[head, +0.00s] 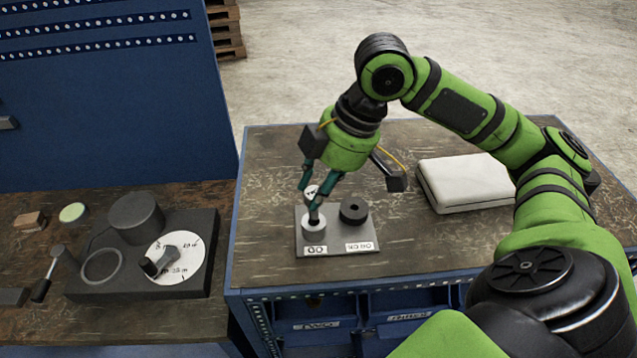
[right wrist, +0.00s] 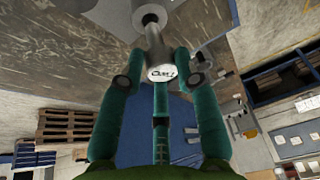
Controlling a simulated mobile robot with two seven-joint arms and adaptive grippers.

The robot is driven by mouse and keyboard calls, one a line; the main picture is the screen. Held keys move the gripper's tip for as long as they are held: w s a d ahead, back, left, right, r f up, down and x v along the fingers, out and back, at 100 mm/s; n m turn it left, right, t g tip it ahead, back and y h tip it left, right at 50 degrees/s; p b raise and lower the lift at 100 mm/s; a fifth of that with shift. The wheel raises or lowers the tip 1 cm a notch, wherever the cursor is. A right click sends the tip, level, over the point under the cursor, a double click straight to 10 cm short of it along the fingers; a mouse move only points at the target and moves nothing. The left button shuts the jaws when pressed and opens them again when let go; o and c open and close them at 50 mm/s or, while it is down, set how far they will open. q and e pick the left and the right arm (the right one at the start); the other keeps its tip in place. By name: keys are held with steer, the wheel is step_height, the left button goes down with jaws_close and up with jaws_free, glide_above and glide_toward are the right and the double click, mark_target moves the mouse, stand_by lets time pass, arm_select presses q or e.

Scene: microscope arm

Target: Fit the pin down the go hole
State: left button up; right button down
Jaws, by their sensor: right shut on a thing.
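My right gripper (head: 318,190) is shut on the pin (head: 314,213), and its fingers (right wrist: 160,80) sit on both sides of it in the right wrist view. The pin (right wrist: 155,48) is grey with a white labelled end. It points down at the pale go ring (head: 314,224), which stands at the left of the grey base plate (head: 337,243) by the GO label. The pin's lower end is at the ring's dark opening; I cannot tell whether it is inside or just above. The ring also shows in the right wrist view (right wrist: 150,14). My left gripper is out of view.
A black no-go ring (head: 354,212) stands right beside the go ring on the plate. A white case (head: 468,182) lies at the right of the bench. A dark dial fixture (head: 140,250) stands on the left bench. The bench behind the plate is clear.

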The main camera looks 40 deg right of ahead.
steer(key=shift+r, duration=0.1)
steer(key=shift+p, duration=0.45)
stand_by(0.6)
steer(key=shift+p, duration=0.4)
steer(key=shift+f+b, duration=1)
steer(key=shift+f, duration=1.15)
steer(key=c, duration=0.8)
jaws_free()
